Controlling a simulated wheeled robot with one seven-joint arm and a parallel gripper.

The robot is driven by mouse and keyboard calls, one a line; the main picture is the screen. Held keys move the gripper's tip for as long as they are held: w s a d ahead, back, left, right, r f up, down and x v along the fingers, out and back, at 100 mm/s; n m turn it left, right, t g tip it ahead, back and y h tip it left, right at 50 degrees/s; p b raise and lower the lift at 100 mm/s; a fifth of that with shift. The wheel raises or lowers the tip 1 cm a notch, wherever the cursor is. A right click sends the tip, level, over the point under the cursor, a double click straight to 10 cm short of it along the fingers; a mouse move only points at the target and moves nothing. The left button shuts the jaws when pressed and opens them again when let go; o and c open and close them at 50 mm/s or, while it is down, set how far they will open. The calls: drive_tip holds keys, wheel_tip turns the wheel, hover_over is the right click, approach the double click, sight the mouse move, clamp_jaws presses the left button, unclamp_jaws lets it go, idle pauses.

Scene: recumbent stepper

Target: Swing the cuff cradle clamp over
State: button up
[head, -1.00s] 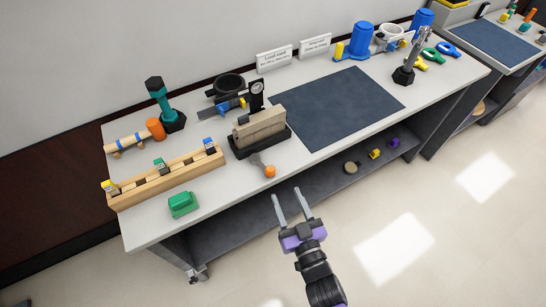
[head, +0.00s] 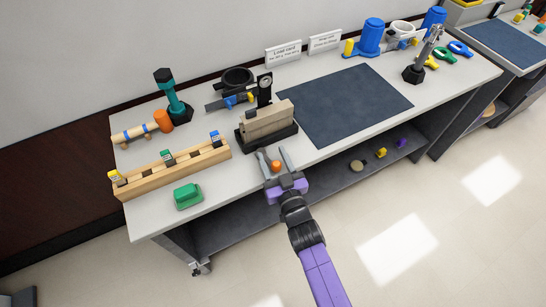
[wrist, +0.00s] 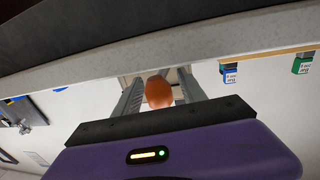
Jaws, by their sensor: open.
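The cuff cradle appears to be the dark base with a beige block (head: 266,122) and a round black dial, standing upright near the middle of the bench. A short lever ends in an orange ball knob (head: 276,166) at the front edge; it looks like the clamp's handle. My gripper (head: 272,153) is open, one finger on each side of the knob. In the wrist view the orange knob (wrist: 158,92) sits between the two grey fingers, close to the palm. I cannot tell whether either finger touches it. The lever's shaft is mostly hidden.
A green block (head: 188,196) and a wooden rack (head: 172,167) with coloured clips lie to the left. A teal hex-headed post (head: 173,95) stands behind them. A dark blue mat (head: 345,104) lies clear to the right. A lower shelf (head: 330,178) runs under the bench.

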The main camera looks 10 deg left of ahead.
clamp_jaws()
idle(1.4)
